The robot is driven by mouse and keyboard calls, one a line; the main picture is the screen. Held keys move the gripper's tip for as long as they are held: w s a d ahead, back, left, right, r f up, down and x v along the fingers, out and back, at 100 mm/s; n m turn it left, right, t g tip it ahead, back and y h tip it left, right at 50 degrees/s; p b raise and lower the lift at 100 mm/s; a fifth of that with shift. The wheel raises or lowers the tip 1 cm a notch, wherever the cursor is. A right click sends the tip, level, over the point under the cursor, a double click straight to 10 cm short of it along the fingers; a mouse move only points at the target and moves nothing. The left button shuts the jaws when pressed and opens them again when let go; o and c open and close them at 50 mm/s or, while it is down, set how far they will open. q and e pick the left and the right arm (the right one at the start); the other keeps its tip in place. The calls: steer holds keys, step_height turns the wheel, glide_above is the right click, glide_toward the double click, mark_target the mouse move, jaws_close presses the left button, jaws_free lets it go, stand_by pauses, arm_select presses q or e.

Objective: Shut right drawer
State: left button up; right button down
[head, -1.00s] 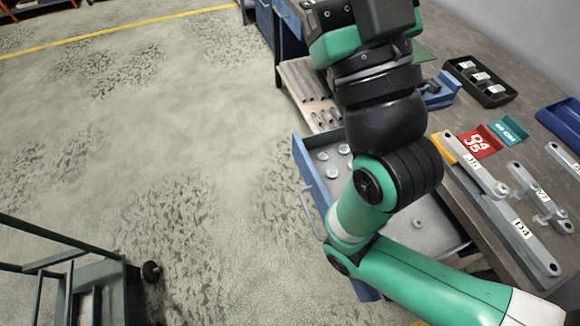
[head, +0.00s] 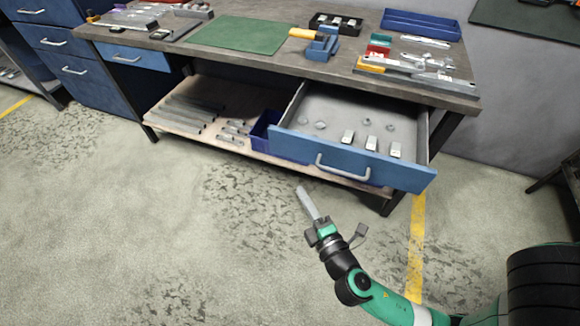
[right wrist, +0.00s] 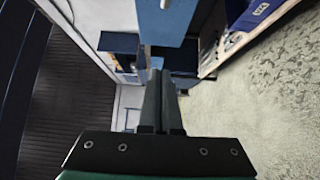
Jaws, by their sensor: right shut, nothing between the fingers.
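The right drawer (head: 352,160) sticks out open from under the right end of the workbench. Its blue front carries a pale bar handle (head: 342,172). Inside lie several round metal pieces and small labelled blocks (head: 371,143). My right gripper (head: 302,190) is shut and empty. It is out over the floor in front of the drawer, apart from the front and below the handle in the picture. In the right wrist view the shut fingers (right wrist: 158,80) point toward a blue panel (right wrist: 176,28), which looks like the drawer front. My left gripper is not in view.
The workbench top (head: 340,74) holds a green mat (head: 240,35), a blue vise-like fixture (head: 322,44), trays and brackets. A lower shelf (head: 165,125) holds metal bars and a blue bin (head: 262,130). The left drawer (head: 135,57) is shut. The floor in front is clear.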

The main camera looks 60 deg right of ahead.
steer(key=d, duration=0.1)
glide_toward(288, 147)
steer(key=w, duration=0.5)
steer(key=shift+s+d+r, duration=0.1)
steer(key=shift+s+d, duration=0.1)
steer(key=shift+d, duration=1.55)
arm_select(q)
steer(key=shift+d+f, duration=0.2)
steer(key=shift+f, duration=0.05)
arm_select(e)
steer(key=shift+w, duration=0.1)
